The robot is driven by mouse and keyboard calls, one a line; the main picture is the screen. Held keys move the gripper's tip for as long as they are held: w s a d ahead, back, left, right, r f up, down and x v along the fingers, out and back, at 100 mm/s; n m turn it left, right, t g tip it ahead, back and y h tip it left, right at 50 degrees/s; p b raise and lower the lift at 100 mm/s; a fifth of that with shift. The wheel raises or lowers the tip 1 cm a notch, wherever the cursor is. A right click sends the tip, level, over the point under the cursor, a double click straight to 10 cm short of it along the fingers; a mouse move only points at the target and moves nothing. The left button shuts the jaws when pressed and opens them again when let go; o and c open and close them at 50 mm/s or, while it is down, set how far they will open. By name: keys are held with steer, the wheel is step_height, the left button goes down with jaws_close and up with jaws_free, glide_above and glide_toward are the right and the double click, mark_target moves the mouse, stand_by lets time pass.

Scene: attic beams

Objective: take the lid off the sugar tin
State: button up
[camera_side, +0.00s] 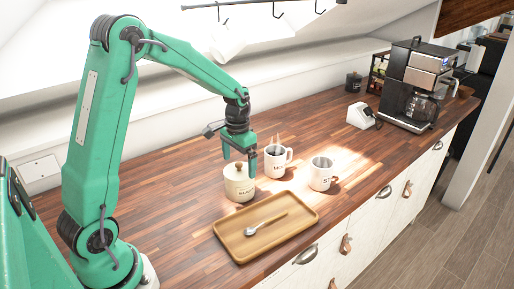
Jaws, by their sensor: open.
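The sugar tin (239,188) is a small cream pot with dark lettering, standing upright on the wooden counter. Its lid (236,171) sits on top, with a small knob partly visible. My gripper (239,162) is open and points down over the lid, its two fingers on either side of the knob area. I cannot tell whether the fingers touch the lid.
A wooden tray (301,214) with a spoon (265,222) lies in front of the tin. Two white mugs, one (274,162) behind and one (319,176) at right, stand close by. A coffee machine (412,85) stands far right. The counter (150,172) left of the tin is clear.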

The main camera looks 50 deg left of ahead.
steer(key=shift+f, duration=0.75)
steer(key=c, duration=0.8)
